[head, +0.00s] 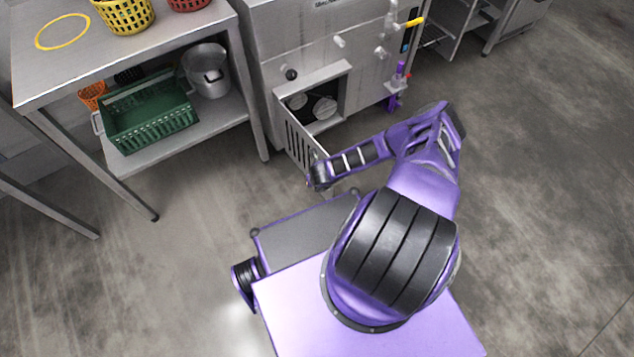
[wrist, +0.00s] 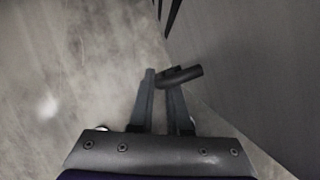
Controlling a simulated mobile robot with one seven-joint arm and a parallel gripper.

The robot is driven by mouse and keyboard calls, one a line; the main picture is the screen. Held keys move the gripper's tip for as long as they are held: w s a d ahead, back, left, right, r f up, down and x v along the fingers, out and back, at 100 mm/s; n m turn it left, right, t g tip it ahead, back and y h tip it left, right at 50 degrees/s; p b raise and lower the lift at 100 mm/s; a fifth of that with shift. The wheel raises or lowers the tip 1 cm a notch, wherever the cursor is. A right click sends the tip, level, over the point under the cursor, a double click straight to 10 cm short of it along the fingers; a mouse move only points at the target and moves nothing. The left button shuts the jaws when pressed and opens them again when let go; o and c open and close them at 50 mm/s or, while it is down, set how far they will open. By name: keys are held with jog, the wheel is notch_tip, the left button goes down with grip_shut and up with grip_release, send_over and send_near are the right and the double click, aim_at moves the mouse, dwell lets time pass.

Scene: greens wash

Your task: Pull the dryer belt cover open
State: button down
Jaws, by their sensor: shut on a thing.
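The dryer belt cover (head: 299,143) is a slotted grey metal panel at the lower front of the steel machine. In the head view it stands swung outward, and the opening behind it shows round parts (head: 325,107) inside. My gripper (head: 314,182) is at the cover's outer free end, partly hidden by my own wrist. In the wrist view my gripper (wrist: 163,80) is shut on a dark bar handle (wrist: 187,75). The cover's flat grey face (wrist: 255,60) fills the right side of that view.
A steel table (head: 60,78) stands to the left, with a green crate (head: 150,125) and a metal pot (head: 207,72) on its lower shelf. Purple fittings (head: 397,85) stick out at the machine's right. Floor is clear around my base and to the right.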

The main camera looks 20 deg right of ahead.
jog(key=shift+w+d+r, duration=0.2)
jog(key=shift+w+r, duration=0.1)
jog(key=shift+w, duration=0.2)
jog(key=c, duration=1)
grip_release()
jog(key=shift+o, duration=0.6)
jog(key=shift+a, duration=0.1)
jog(key=p+v, duration=0.4)
jog(key=v, duration=1.3)
jog(key=shift+s, duration=0.3)
jog(key=shift+w, duration=0.1)
